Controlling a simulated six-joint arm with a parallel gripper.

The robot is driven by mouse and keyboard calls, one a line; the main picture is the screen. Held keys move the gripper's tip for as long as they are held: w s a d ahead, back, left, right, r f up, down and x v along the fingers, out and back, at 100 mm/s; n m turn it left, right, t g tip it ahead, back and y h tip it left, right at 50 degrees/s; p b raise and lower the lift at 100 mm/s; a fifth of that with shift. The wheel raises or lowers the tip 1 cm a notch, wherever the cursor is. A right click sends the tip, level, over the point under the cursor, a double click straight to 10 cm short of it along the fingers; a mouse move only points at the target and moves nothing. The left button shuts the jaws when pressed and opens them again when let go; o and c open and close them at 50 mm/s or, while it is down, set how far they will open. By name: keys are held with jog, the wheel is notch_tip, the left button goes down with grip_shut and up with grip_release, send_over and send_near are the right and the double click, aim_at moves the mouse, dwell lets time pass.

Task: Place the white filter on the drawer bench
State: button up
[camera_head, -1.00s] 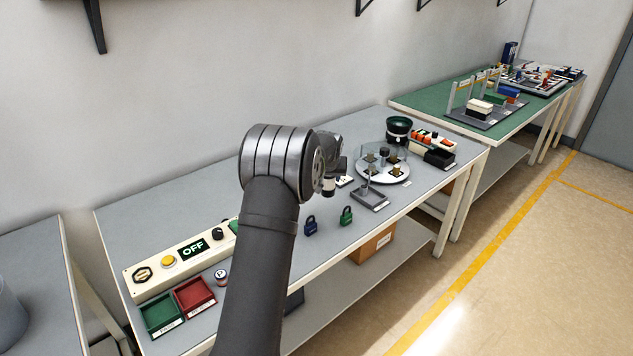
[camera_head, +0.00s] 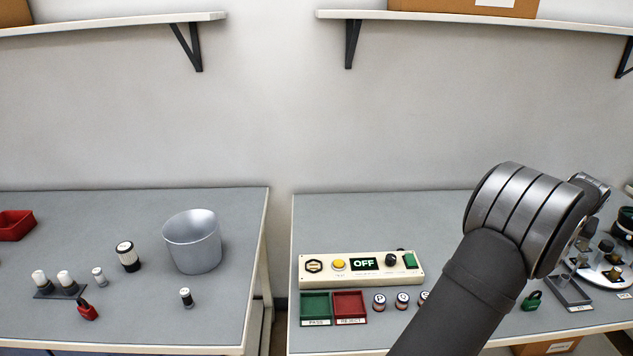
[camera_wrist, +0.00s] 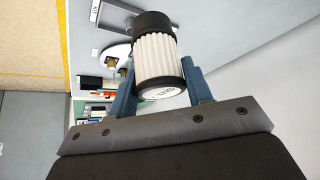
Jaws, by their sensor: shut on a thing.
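A white pleated filter (camera_wrist: 158,60) with black end bands fills the upper middle of the wrist view. My gripper (camera_wrist: 160,82) is shut on it, with one blue-grey finger on each side. In the head view, my arm reaches over the right-hand bench and hides the gripper and the held filter. A similar white pleated part with black ends (camera_head: 127,256) stands on the left bench (camera_head: 110,205). I cannot make out a drawer bench in these frames.
A grey bucket (camera_head: 192,242), small cylinders, a red padlock (camera_head: 88,312) and a red bin (camera_head: 15,225) are on the left bench. A control panel (camera_head: 340,283) reading OFF and green and red trays are on the right-hand bench. A gap separates the benches.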

jog(key=shift+w+a+r, duration=0.2)
jog(key=shift+w+r, duration=0.05)
jog(key=shift+r, duration=0.3)
jog(key=shift+w+a+r, duration=0.2)
jog(key=shift+w+r, duration=0.05)
jog(key=shift+r, duration=0.25)
jog(key=w+a+n+t+y, duration=0.1)
jog(key=w+a+n, duration=0.2)
jog(key=w+a, duration=1.8)
jog(key=w+a+n+y, duration=0.1)
jog(key=w+a, duration=0.3)
jog(key=a, duration=1.2)
jog(key=w+a+n, duration=0.1)
jog(key=w+a, duration=0.2)
jog(key=a, duration=1.4)
jog(key=s+a+n+t+y, duration=0.1)
jog(key=s+a+n+y, duration=0.15)
jog(key=a, duration=2.45)
jog(key=s+a+n, duration=0.1)
jog(key=s+a, duration=0.6)
jog(key=a, duration=0.6)
jog(key=s+a+n, duration=0.2)
jog(key=s+a, duration=0.6)
jog(key=a, duration=0.5)
jog(key=shift+y, duration=0.35)
jog(key=shift+w+d+f, duration=0.1)
jog(key=shift+f, duration=3.7)
jog(key=shift+w+d+f, duration=0.1)
jog(key=shift+f, duration=3.65)
